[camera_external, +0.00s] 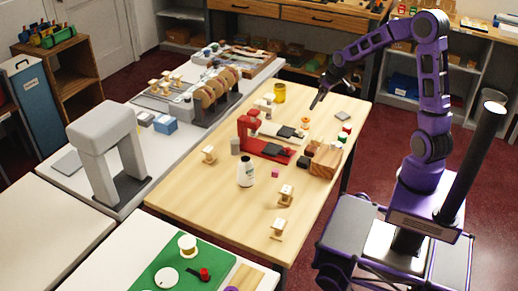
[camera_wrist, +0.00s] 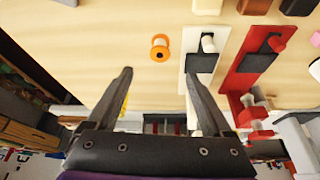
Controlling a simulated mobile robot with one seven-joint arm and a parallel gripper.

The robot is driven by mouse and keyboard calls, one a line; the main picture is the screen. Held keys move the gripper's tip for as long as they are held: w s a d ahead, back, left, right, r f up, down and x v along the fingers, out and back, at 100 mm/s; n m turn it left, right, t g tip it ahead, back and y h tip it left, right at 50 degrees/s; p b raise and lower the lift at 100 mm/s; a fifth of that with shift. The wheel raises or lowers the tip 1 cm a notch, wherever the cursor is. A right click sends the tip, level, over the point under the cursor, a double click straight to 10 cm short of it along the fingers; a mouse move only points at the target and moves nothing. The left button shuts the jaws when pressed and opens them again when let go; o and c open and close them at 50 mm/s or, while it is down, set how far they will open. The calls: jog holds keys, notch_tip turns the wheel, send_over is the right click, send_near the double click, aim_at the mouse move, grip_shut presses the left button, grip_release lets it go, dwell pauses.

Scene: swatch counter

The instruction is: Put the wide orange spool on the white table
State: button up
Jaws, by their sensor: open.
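The orange spool (camera_external: 305,120) stands on the wooden table near its far right part, beside a white-and-dark swatch press. My gripper (camera_external: 315,104) is open and empty above the table, close to the spool. In the wrist view the spool lies beyond and between the fingertips (camera_wrist: 157,72), apart from them. White tabletops lie left of the wooden table: one bare (camera_external: 50,230), one carrying a grey arch (camera_external: 185,75), and one in front with a green mat (camera_external: 125,245).
Small pale spools on stands (camera_external: 278,230) are nearer the front. The left white tabletop is clear.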

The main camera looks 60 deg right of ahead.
jog(key=s+d+f+m+y, duration=0.4)
jog(key=s+m, duration=0.3)
jog(key=m, duration=0.4)
jog(key=m+t+y+p, duration=0.1)
jog(key=m+t+y, duration=0.35)
jog(key=m, duration=1.15)
send_near(307, 119)
jog(key=shift+t+h, duration=0.55)
jog(key=shift+t, duration=0.1)
jog(key=x, duration=0.2)
jog(key=b+x, duration=0.1)
jog(key=x, duration=0.2)
jog(key=a+b+x, duration=0.1)
jog(key=x, duration=0.2)
jog(key=shift+s+f, duration=0.15)
jog(key=shift+s, duration=0.15)
jog(key=shift+c, duration=0.2)
grip_shut()
